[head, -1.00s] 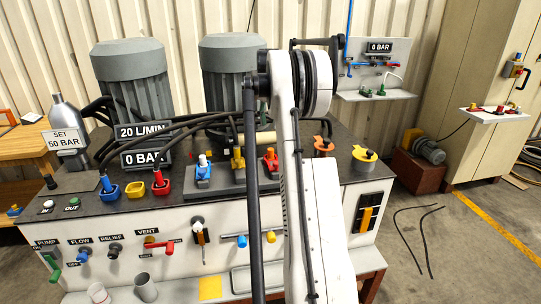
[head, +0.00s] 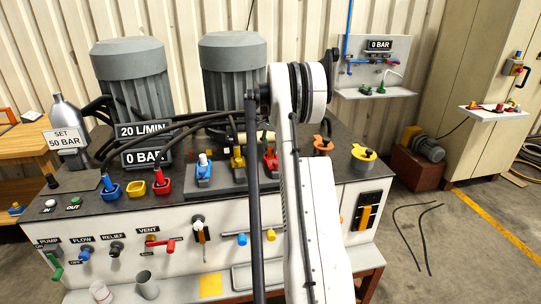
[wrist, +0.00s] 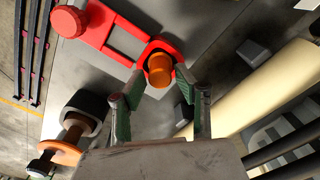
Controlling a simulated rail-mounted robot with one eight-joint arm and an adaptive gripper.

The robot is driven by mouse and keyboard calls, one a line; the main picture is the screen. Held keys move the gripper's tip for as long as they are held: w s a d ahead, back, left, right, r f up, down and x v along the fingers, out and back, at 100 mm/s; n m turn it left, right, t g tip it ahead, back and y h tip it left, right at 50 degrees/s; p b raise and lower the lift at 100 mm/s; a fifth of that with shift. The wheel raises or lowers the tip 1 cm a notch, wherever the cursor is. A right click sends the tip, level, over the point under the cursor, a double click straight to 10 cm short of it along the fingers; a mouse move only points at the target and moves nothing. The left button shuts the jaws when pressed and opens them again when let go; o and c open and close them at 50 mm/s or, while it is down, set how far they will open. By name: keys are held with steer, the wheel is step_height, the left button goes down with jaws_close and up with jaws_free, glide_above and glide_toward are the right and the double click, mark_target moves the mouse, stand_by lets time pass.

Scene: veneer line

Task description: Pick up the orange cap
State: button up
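The orange cap (wrist: 159,69) shows in the wrist view as a short round piece with a lighter top. It sits within a red ring-shaped holder (wrist: 155,45). My gripper (wrist: 160,77) is open, with one green-padded finger on each side of the cap and holder. The cap lies between the fingertips in the picture; I cannot tell how far below them it is. In the head view my arm hides the gripper, and I cannot make out the cap there.
A red knob (wrist: 69,21) stands at the holder's other end. A cream cylinder (wrist: 275,87) lies right of my gripper, and a fitting with an orange disc (wrist: 60,151) stands at left.

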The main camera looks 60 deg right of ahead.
steer(key=shift+f, duration=0.8)
jaws_close()
